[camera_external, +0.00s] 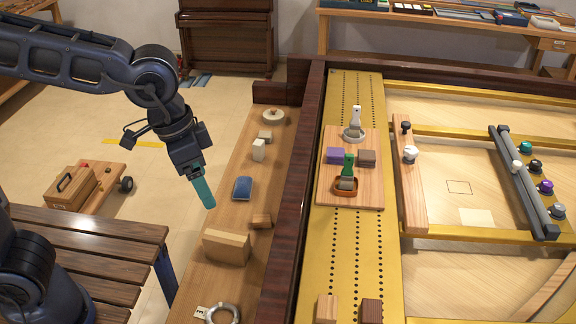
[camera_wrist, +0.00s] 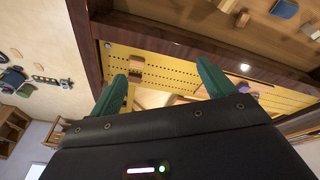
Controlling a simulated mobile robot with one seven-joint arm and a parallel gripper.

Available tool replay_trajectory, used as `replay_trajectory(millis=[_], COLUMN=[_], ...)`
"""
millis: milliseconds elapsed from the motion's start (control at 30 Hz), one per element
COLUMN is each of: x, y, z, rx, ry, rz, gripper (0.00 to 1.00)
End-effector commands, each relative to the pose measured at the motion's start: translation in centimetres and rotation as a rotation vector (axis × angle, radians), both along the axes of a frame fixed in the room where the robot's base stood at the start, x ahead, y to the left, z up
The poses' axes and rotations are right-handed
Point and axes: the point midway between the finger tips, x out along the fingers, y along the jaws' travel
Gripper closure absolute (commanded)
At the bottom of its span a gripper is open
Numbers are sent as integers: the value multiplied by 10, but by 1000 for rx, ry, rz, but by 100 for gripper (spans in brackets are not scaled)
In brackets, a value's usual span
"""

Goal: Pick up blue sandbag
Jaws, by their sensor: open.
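The blue sandbag (camera_external: 242,188) is a small, dark blue, pillow-like block. It lies on the long wooden shelf (camera_external: 205,272) in the external view. A blue object that looks like the same sandbag (camera_wrist: 284,9) shows at the top right edge of the wrist view. My gripper (camera_external: 207,203) points downward, just left of the sandbag in the external picture and apart from it. Its two green fingers are spread with nothing between them in the wrist view (camera_wrist: 162,72). In the external view the fingers overlap, so the gap is hidden there.
A white block (camera_external: 259,150) stands behind the sandbag; a small brown block (camera_external: 261,221) and a larger wooden block (camera_external: 227,247) are in front. A metal ring (camera_external: 222,314) lies at the near end. A dark raised rail (camera_external: 299,190) borders the shelf's right side.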

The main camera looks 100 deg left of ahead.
Motion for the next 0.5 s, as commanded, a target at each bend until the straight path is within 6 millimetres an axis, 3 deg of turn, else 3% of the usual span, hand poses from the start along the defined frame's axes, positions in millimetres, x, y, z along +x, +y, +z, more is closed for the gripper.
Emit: replay_trajectory(millis=[200, 500], x=[35, 64], y=[66, 165], z=[-19, -59], rx=[-38, -90], ry=[43, 92], rz=[147, 345], gripper=[18, 18])
